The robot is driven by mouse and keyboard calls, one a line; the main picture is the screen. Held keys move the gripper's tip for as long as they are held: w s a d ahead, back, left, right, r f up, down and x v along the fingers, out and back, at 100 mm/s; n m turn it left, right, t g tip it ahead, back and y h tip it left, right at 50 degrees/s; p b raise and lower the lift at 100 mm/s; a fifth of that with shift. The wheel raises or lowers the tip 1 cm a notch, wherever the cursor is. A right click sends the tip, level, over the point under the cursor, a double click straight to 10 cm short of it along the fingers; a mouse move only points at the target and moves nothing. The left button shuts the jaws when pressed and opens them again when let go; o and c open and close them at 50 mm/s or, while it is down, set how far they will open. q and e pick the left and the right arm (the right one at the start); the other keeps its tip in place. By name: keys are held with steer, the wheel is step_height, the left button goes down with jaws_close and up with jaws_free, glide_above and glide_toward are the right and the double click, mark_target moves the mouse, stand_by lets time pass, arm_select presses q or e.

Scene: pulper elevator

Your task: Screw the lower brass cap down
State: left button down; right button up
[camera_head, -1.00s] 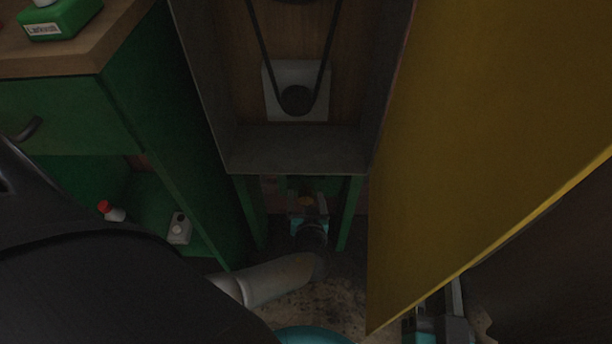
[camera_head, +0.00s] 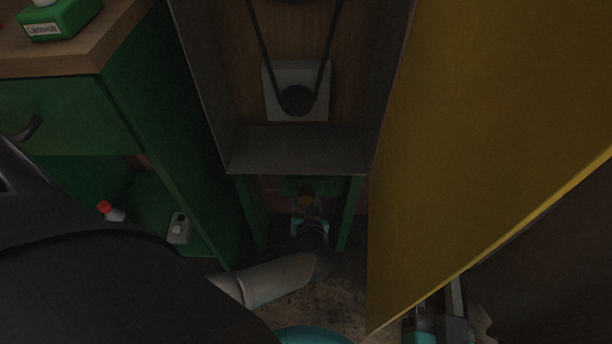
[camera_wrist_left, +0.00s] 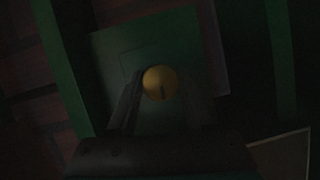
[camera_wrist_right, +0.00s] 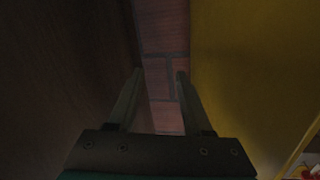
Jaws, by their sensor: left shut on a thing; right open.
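My right gripper (camera_wrist_right: 155,72) is open and empty, pointing at a brick wall between a dark surface and a yellow panel.
A large yellow panel (camera_head: 480,130) stands at the right, close to my right arm. A grey belt housing (camera_head: 296,150) hangs above the cap. A green cabinet (camera_head: 165,130) stands at the left, with small items on its shelf. The brick wall (camera_wrist_right: 168,60) is behind.

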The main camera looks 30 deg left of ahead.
arm_select(q)
steer(key=shift+d+m+g+y, duration=0.1)
steer(key=shift+m+g+y, duration=0.2)
steer(key=shift+m+y, duration=1.1)
steer(key=shift+m, duration=0.9)
steer(key=shift+f, duration=0.1)
steer(key=shift+c, duration=1.4)
jaws_free()
